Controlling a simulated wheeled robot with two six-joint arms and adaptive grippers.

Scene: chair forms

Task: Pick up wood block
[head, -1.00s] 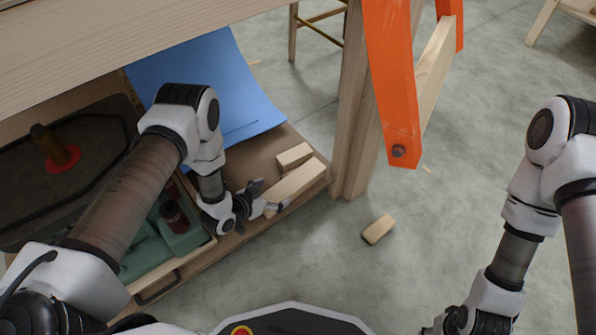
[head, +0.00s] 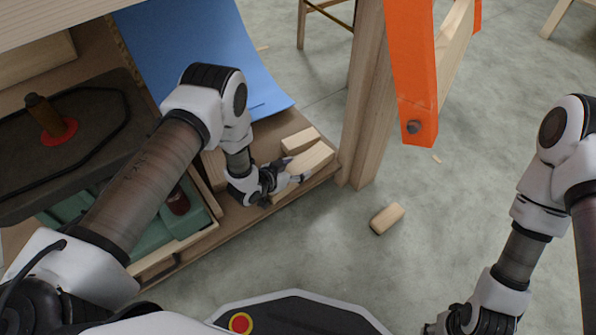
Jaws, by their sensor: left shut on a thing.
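A pale wood block (head: 316,156) lies at the right end of the low wooden shelf (head: 228,222), partly hidden by my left gripper. My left gripper (head: 291,175) reaches down to this block and is shut on it. The block shows no clear gap above the shelf. A second wood block (head: 299,139) lies just behind it. A third wood block (head: 387,219) lies on the floor to the right. My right gripper (head: 442,324) is low at the bottom edge, and its fingers are too unclear to read.
A wooden leg (head: 363,110) stands right beside the shelf end, with an orange part (head: 414,70) next to it. A blue sheet (head: 195,60) hangs behind my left arm. A tray with green inserts (head: 195,215) lies left of the gripper. The floor at right is mostly clear.

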